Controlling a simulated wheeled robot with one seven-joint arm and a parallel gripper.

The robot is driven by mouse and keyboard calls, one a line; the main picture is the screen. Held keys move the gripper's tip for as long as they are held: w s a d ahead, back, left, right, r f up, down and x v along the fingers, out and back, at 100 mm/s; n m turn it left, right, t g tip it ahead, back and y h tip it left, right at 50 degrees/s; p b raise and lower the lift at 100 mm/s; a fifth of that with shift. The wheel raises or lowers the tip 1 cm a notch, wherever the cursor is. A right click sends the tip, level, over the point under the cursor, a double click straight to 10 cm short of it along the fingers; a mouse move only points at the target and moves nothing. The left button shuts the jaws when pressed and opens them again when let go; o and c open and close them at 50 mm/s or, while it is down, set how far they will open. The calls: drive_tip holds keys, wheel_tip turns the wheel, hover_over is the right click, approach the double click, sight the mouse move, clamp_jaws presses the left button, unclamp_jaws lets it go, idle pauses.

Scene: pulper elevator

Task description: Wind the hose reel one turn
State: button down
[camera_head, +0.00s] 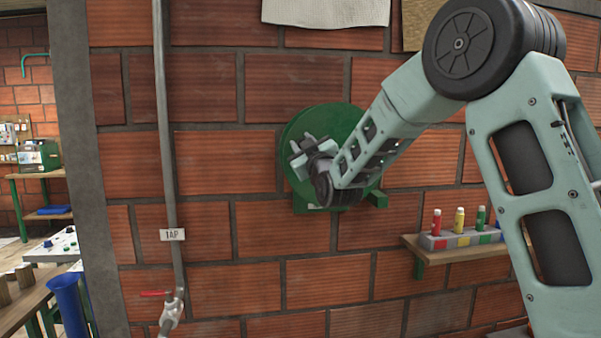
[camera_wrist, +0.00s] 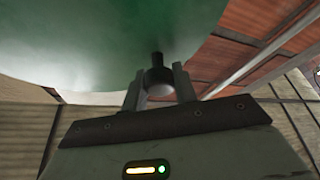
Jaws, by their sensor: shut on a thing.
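The hose reel is a green disc (camera_head: 300,128) on a green bracket on the brick wall, in the middle of the head view. My arm covers much of its right side. In the wrist view the green disc face (camera_wrist: 90,40) fills the upper left. A dark crank handle with a rounded knob (camera_wrist: 158,79) stands out from the disc near its edge. My gripper (camera_wrist: 160,88) has its two fingers on either side of this handle and is shut on it. In the head view my gripper (camera_head: 308,150) is at the disc's left part, and the handle cannot be made out there.
A grey pipe (camera_head: 163,120) with a TAP label and a red-levered tap (camera_head: 170,305) runs down the wall at left. A wooden shelf (camera_head: 450,252) with coloured bottles is at right, below my arm. A pale cloth (camera_head: 325,10) hangs above the reel.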

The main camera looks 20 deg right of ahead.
sight(342, 112)
drive_tip(key=d+r+m+h+b, duration=0.2)
drive_tip(key=m+b, duration=0.1)
drive_tip(key=m, duration=0.1)
drive_tip(key=s+d+r+m+g+h+b, duration=0.1)
drive_tip(key=d+r+m+h+b, duration=0.1)
drive_tip(key=m, duration=0.3)
drive_tip(key=d+r+m+h+b, duration=0.1)
drive_tip(key=d+m+h+b, duration=0.1)
drive_tip(key=m+b, duration=0.2)
drive_tip(key=shift+s+r+h, duration=0.4)
drive_tip(key=m, duration=0.1)
drive_tip(key=d+m+g+h+b, duration=0.1)
drive_tip(key=shift+s+d+r+m, duration=0.2)
drive_tip(key=shift+r+m, duration=0.1)
drive_tip(key=shift+m, duration=0.1)
drive_tip(key=shift+s+d+r+m+g+h+b, duration=0.15)
drive_tip(key=shift+d+m+g, duration=0.1)
drive_tip(key=shift+d+m, duration=0.25)
drive_tip(key=shift+s+d+m+g+h+b, duration=0.1)
drive_tip(key=shift+d+m+g, duration=0.15)
drive_tip(key=shift+m, duration=0.45)
drive_tip(key=shift+s+d+r+m+g+h+b, duration=0.1)
drive_tip(key=shift+d+m+g+h+b, duration=0.1)
drive_tip(key=shift+d+m, duration=0.35)
drive_tip(key=c, duration=1.1)
unclamp_jaws()
drive_tip(key=shift+a+f, duration=0.1)
drive_tip(key=b+v, duration=0.4)
drive_tip(key=v, duration=1.3)
drive_tip(key=shift+a, duration=0.15)
